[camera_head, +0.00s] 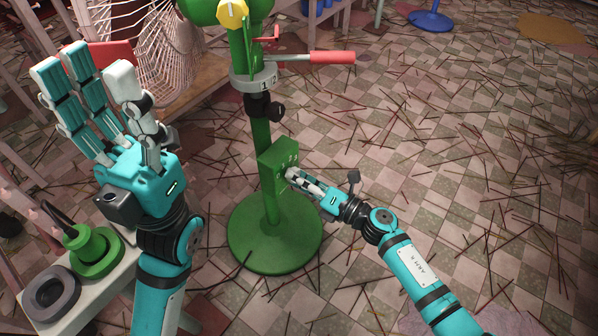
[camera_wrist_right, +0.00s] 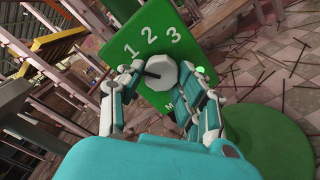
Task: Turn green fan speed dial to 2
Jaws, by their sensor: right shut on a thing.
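The green fan's control box (camera_head: 281,160) sits on its green pole. In the right wrist view the green panel (camera_wrist_right: 116,50) carries white numbers 1, 2 and 3 above a white round dial (camera_wrist_right: 164,72). A dark pointer mark shows on the dial's left side, toward the lower left of the 1. My right gripper (camera_head: 291,175) is at the front of the box. In its wrist view its fingers (camera_wrist_right: 160,76) are on both sides of the dial, shut on it. In the head view they hide the dial. My left gripper (camera_head: 88,72) is open and empty, fingers raised, at the left.
The round green fan base (camera_head: 290,250) stands on a checkered floor strewn with thin sticks. A red-handled crank (camera_head: 330,57) juts from the upper pole. A pale bench (camera_head: 85,303) at lower left holds a dark ring (camera_head: 51,291) and a green object (camera_head: 93,249).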

